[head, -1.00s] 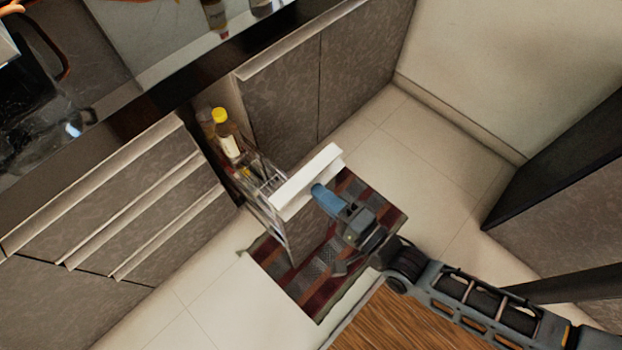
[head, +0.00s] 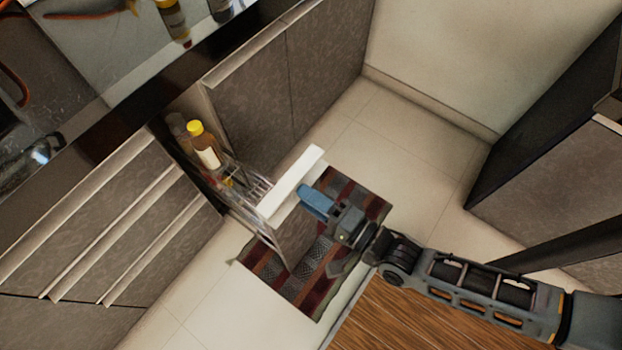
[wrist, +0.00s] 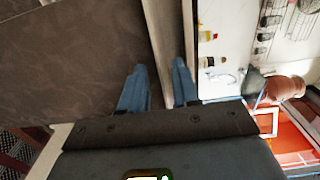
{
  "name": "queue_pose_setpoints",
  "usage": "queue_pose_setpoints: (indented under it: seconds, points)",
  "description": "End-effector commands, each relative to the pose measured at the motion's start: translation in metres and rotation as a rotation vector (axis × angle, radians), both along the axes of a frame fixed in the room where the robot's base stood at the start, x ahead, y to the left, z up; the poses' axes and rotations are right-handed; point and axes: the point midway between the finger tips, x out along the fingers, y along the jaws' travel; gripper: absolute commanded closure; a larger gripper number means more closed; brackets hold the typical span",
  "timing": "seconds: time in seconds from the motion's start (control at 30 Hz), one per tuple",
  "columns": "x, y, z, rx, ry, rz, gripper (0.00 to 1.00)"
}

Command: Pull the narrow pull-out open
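The narrow pull-out (head: 290,245) stands partly out of the cabinet row, over the mat. Its pale top edge (head: 291,187) faces up, and its wire rack (head: 252,187) shows behind the front. A yellow-capped bottle (head: 205,148) stands at the rack's inner end. My gripper (head: 305,195) is at the outer side of the pale edge in the head view. In the wrist view its blue fingers (wrist: 160,70) are apart, with the pale edge strip (wrist: 165,30) running between and under them. I cannot tell whether they touch it.
Closed cabinet doors (head: 285,80) and a drawer stack (head: 120,230) flank the pull-out. A striped mat (head: 320,270) lies on the tiled floor. A wooden surface (head: 410,320) is at the lower right. A dark-edged cabinet (head: 540,130) stands at the right. Tiles beyond the mat are clear.

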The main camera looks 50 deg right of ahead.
Motion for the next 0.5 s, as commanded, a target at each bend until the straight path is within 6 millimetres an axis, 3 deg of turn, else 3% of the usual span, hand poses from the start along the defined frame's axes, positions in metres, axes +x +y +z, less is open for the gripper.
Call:
queue_pose_setpoints:
  seconds: [0.27,0.5]
  points:
    - [-0.007,0.000,0.000,0.000,0.000,0.000,0.69]
    - [-0.045,0.000,-0.001,0.000,0.002,0.000,0.69]
